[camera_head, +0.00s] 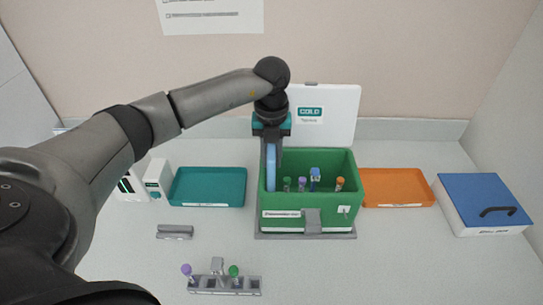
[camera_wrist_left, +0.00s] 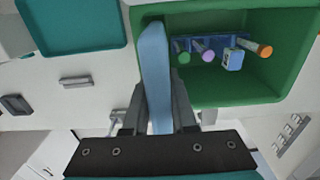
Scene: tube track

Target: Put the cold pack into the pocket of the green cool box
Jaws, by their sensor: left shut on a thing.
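The green cool box (camera_head: 337,213) stands open at the middle of the counter, its white lid (camera_head: 340,120) raised behind it. My left gripper (camera_head: 271,165) points down at the box's left end. It is shut on the light blue cold pack (camera_head: 270,170), which hangs upright at the inside of the left wall. In the left wrist view the cold pack (camera_wrist_left: 155,75) lies between the fingers, beside a rack with several capped tubes in the box (camera_wrist_left: 262,88). The pocket itself is hidden, so I cannot tell how deep the pack sits. My right gripper is not in view.
A teal tray (camera_head: 208,203) lies left of the box and an orange tray (camera_head: 397,203) right of it. A blue-lidded white box (camera_head: 485,204) stands far right. A small tube rack (camera_head: 225,286) sits in front. The front right counter is clear.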

